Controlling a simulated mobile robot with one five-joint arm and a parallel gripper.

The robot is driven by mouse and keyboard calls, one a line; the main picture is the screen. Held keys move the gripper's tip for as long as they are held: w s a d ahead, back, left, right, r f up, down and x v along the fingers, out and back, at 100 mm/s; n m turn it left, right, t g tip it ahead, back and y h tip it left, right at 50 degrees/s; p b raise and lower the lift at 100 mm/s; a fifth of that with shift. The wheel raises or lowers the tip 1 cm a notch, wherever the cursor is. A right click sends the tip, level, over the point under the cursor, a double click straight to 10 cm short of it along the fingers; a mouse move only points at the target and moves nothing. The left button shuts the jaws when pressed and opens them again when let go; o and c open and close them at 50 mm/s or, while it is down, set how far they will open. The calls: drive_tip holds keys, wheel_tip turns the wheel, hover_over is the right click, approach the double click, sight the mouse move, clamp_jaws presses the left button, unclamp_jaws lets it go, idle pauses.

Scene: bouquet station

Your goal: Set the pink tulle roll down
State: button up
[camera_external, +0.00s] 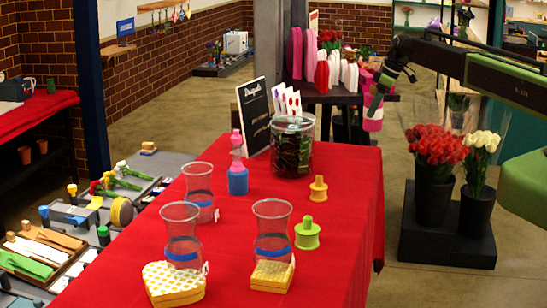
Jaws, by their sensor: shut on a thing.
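My gripper (378,92) is at the upper right, past the table's right edge in the picture. It is shut on the pink tulle roll (373,120), which hangs upright below the fingers and partly behind them. The roll is in the air, apart from the red-covered table (345,240). On the table stand an orange roll (318,188), a lime green roll (306,235) and a blue roll (238,181). Another pink piece (237,142) shows just above the blue roll; I cannot tell whether it stands on it or behind it.
Three clear vases with blue bands stand on the table, one (272,225) by a yellow box (272,276), another by a heart-shaped box (173,285). A dark-filled jar (292,146) and a chalkboard sign (254,115) stand at the back. Flower buckets (434,198) are right. The table's right front is clear.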

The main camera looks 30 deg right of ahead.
drive_tip(key=s+a+n, duration=0.2)
drive_tip(key=s+a, duration=0.2)
drive_tip(key=s, duration=0.5)
drive_tip(key=shift+y, duration=0.3)
drive_tip(key=w+a+f+b, duration=0.1)
drive_tip(key=a+f+b, duration=0.2)
drive_tip(key=w+a+f+b, duration=0.2)
drive_tip(key=a+f+b, duration=0.2)
drive_tip(key=w+a+f+b, duration=0.2)
drive_tip(key=a+f+b, duration=0.2)
drive_tip(key=shift+a, duration=0.15)
drive_tip(key=o, duration=1.4)
drive_tip(key=shift+o, duration=0.2)
drive_tip(key=shift+r, duration=0.1)
